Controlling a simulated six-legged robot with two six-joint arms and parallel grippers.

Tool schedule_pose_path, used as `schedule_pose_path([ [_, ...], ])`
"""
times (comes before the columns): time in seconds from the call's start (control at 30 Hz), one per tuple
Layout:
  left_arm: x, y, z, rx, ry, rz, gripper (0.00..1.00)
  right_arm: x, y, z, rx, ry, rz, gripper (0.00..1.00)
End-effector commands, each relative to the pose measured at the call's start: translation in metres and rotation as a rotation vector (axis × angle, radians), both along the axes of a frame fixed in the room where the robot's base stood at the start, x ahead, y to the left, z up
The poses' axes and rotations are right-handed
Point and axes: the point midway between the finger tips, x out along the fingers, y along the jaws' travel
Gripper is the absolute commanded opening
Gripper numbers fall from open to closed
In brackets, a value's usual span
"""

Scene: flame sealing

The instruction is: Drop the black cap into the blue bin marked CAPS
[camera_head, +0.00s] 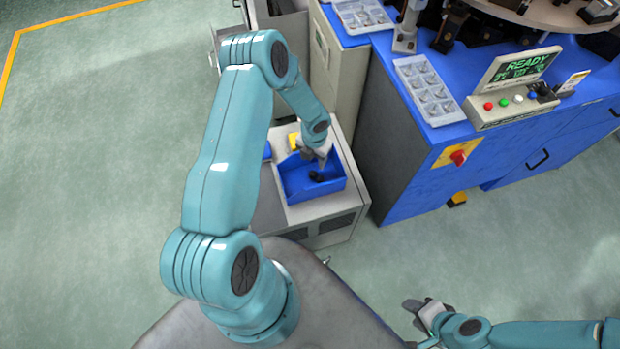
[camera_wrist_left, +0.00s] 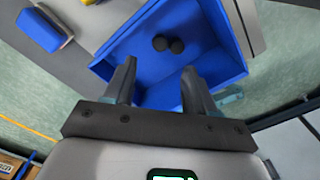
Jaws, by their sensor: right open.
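The blue bin (camera_head: 333,186) stands on a low grey cabinet below my left gripper; its marking is not readable. My right gripper (camera_head: 424,312) is open and empty at the lower right, away from the bin.
A blue block-like item (camera_wrist_left: 44,30) lies beside the bin, with a yellow item (camera_head: 294,141) near it. The blue machine cabinet (camera_head: 425,165) stands to the right, with a parts tray (camera_head: 430,92) and a control panel (camera_head: 515,88) on top. Floor at left is clear.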

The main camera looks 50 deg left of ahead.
Motion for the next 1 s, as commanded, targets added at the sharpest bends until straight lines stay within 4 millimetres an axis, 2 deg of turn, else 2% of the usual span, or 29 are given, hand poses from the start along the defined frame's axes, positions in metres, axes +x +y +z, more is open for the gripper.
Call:
schedule_pose_path([
  [0.17, 0.0, 0.0, 0.002, 0.0, 0.0, 0.0, 0.56, 0.0, 0.0, 0.0, 0.0, 0.0, 0.0, 0.43],
  [0.27, 0.001, 0.0, 0.012, 0.001, -0.002, -0.002, 0.56, 0.0, 0.0, 0.001, 0.0, 0.0, 0.0, 0.43],
  [0.37, 0.001, 0.001, 0.032, 0.002, -0.004, -0.001, 0.56, 0.0, 0.0, 0.003, 0.0, 0.0, 0.0, 0.43],
  [0.7, 0.001, 0.0, 0.121, 0.002, -0.005, 0.0, 0.56, 0.0, 0.0, 0.01, 0.0, 0.0, 0.0, 0.43],
  [0.83, 0.001, 0.0, 0.145, 0.001, -0.003, 0.0, 0.56, 0.0, 0.0, 0.011, 0.0, 0.0, 0.0, 0.43],
  [1.0, 0.0, 0.0, 0.161, 0.0, 0.0, 0.0, 0.56, 0.0, 0.0, 0.012, 0.0, 0.0, 0.0, 0.43],
])
